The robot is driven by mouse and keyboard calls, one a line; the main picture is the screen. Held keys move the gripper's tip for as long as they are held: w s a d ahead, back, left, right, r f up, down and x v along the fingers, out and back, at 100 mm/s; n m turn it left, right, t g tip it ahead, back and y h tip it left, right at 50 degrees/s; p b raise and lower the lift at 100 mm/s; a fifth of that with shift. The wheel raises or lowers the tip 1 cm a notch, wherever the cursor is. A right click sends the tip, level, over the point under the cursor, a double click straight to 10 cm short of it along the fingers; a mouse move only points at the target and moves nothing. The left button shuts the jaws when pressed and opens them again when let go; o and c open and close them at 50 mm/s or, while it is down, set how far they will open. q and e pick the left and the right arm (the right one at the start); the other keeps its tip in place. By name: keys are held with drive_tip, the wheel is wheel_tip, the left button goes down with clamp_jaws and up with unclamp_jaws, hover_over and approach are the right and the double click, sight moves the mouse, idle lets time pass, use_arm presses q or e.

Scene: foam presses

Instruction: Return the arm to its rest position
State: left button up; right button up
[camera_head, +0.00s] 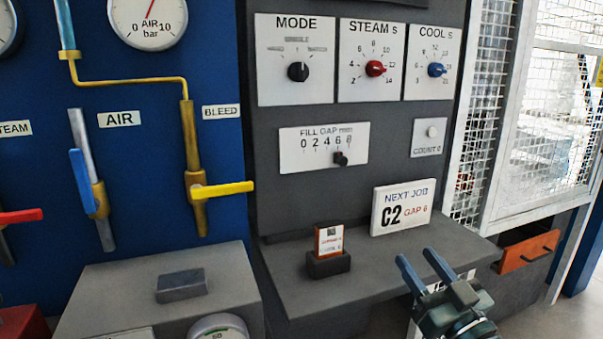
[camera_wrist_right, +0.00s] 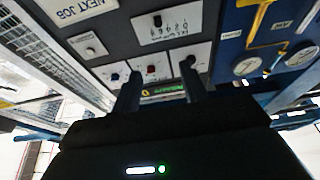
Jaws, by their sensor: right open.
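My right gripper (camera_head: 424,266) is at the lower right of the head view, in front of the grey shelf (camera_head: 330,280). Its two fingers stand apart with nothing between them. In the right wrist view my right gripper (camera_wrist_right: 160,95) also shows its two dark fingers apart, pointing toward the control panel (camera_wrist_right: 115,40). It touches nothing that I can see. My left gripper does not show in either view.
The panel (camera_head: 385,200) carries MODE, STEAM and COOL knobs and a FILL GAP slider (camera_head: 341,158). A NEXT JOB sign (camera_head: 402,207) and a card holder (camera_head: 328,264) stand on the shelf. A mesh door (camera_head: 545,130) and orange drawer (camera_head: 528,250) are at right.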

drive_tip(key=s+a+f+g+h+p, duration=0.1)
drive_tip(key=s+f+g, duration=0.1)
drive_tip(key=f, duration=0.4)
drive_tip(key=s+a+f+g+h+p, duration=0.1)
drive_tip(key=s+a+f+g+p, duration=0.1)
drive_tip(key=f, duration=0.4)
use_arm(q)
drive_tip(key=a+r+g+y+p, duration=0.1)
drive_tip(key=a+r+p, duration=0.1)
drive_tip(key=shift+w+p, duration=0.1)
drive_tip(key=shift+p, duration=0.25)
use_arm(e)
drive_tip(key=s+a+f+g+h, duration=0.1)
drive_tip(key=s+f+g, duration=0.4)
drive_tip(key=s+f, duration=0.9)
drive_tip(key=shift+s+a+m+g+h, duration=0.3)
drive_tip(key=shift+s+a+m+g, duration=0.1)
drive_tip(key=shift+s+a, duration=0.6)
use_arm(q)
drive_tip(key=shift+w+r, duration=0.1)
use_arm(e)
drive_tip(key=shift+d, duration=0.1)
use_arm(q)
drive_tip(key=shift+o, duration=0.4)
